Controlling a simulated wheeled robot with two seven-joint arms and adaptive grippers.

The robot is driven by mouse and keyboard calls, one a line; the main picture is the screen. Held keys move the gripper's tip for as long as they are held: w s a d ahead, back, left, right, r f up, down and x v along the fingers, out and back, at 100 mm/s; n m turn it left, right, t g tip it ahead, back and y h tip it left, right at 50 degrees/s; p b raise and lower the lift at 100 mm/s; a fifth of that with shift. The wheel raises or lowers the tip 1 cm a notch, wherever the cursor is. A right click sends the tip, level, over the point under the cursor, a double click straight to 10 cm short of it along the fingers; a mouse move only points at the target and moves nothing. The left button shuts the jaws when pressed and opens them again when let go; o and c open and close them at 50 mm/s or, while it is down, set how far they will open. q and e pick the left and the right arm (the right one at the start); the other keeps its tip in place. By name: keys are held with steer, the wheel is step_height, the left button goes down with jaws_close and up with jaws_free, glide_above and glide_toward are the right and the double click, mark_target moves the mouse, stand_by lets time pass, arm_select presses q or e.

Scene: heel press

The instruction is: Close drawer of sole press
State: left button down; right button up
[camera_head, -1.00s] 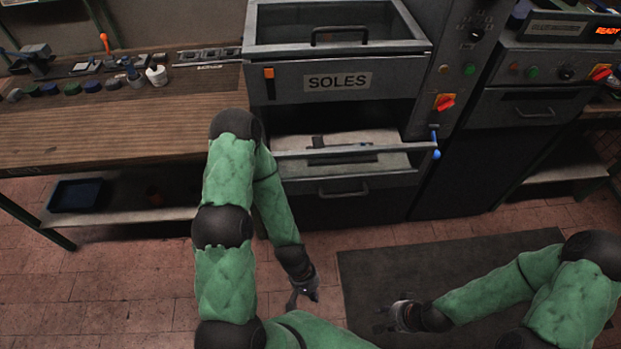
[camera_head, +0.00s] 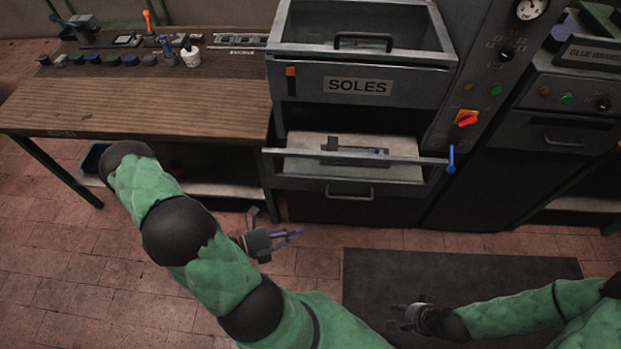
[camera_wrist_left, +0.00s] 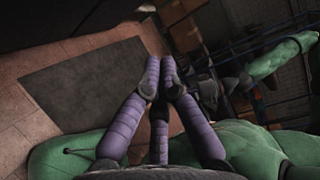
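The sole press (camera_head: 357,86) is a grey machine with a "SOLES" label. Below the label its drawer (camera_head: 352,158) stands pulled out. The drawer has a long grey front edge, and a pale plate with a dark part shows inside it. The fingers also show in the left wrist view (camera_wrist_left: 161,62), pointing over the floor. My right gripper (camera_head: 392,316) is low over the dark mat, fingers apart and empty.
A wooden workbench (camera_head: 150,100) with small tools and pots stands left of the press. A blue lever (camera_head: 451,159) is at the drawer's right end. Another machine (camera_head: 565,120) stands at the right. A dark mat (camera_head: 480,275) lies on open tiled floor.

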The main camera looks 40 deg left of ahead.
arm_select(q)
steer(key=a+r+n+t+y, duration=0.3)
steer(key=a+n+y, duration=0.3)
steer(key=a, duration=0.1)
steer(key=b, duration=0.2)
glide_toward(313, 175)
steer(key=w+d, duration=0.2)
steer(key=d, duration=0.1)
steer(key=w+a, duration=0.1)
steer(key=w+a+b, duration=0.1)
steer(key=w, duration=0.1)
steer(key=shift+w, duration=0.2)
arm_select(e)
steer(key=f, duration=0.3)
steer(key=shift+w+d, duration=0.35)
steer(key=shift+d, duration=0.05)
